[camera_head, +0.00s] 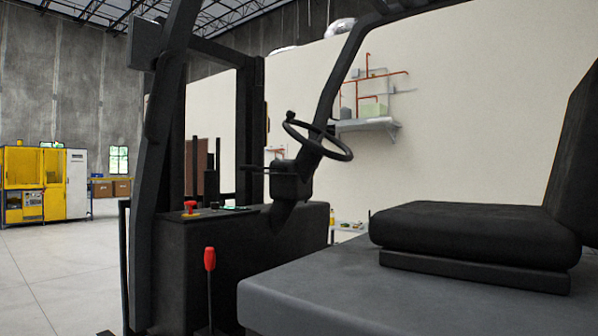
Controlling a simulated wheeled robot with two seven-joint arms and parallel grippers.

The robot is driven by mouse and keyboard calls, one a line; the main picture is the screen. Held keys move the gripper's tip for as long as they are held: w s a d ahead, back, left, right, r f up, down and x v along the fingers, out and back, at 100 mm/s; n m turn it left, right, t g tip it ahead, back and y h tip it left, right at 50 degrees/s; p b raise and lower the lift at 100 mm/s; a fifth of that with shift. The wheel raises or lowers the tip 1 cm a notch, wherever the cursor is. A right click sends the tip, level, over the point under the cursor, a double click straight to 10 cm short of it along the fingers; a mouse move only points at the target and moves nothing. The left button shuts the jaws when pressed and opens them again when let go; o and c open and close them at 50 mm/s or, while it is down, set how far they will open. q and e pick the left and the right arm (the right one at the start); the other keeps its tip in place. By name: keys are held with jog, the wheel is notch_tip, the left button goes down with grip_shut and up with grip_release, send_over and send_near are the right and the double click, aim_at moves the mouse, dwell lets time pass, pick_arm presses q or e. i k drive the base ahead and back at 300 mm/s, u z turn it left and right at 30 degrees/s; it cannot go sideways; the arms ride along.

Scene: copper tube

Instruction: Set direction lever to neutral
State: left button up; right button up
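A forklift cab stands before me. Its steering wheel (318,140) sits on a dark steering column (290,184). A thin black lever (256,171) sticks out to the left of the column, about level; it looks like the direction lever, but I cannot read its setting. A separate lever with a red grip (210,259) stands upright low in front of the dash. Neither of my grippers is in view.
A black seat (475,234) sits on the grey seat base (370,289) at right. A black roof post (158,170) rises at left. A red knob (190,207) is on the dash (240,250). Open floor (62,275) lies at left, with a yellow machine (33,182) far behind.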

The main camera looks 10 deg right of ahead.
aim_at(247, 167)
jog(key=u, duration=1.15)
jog(key=i, duration=1.75)
jog(key=z, duration=2.85)
